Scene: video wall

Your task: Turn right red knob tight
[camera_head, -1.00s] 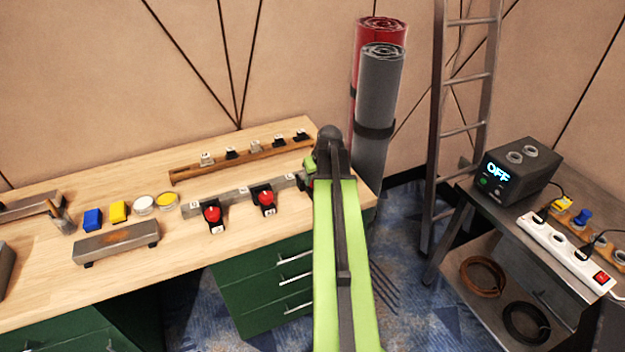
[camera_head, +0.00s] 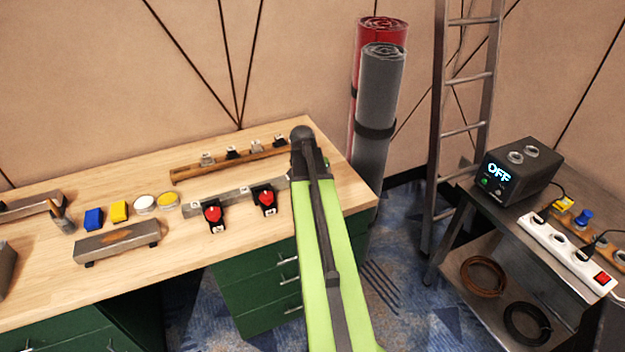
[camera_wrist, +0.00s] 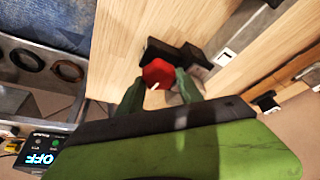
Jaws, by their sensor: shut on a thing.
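A red knob (camera_wrist: 158,73) on a black mount (camera_wrist: 180,55) sits at the bench edge in the wrist view. My gripper (camera_wrist: 158,88) has its two green fingers on either side of this knob and is shut on it. In the head view my arm covers this knob. Two other red knobs, a left one (camera_head: 213,213) and a middle one (camera_head: 267,197), show uncovered on their black mounts to the left of my arm.
The wooden bench (camera_head: 120,268) carries a metal bar, a wooden rail (camera_head: 225,163) with black clips, and blue and yellow blocks. Rolled mats (camera_head: 380,95) and a ladder (camera_head: 465,75) stand behind. A side table holds a box reading OFF (camera_head: 520,170) and a power strip (camera_head: 565,250).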

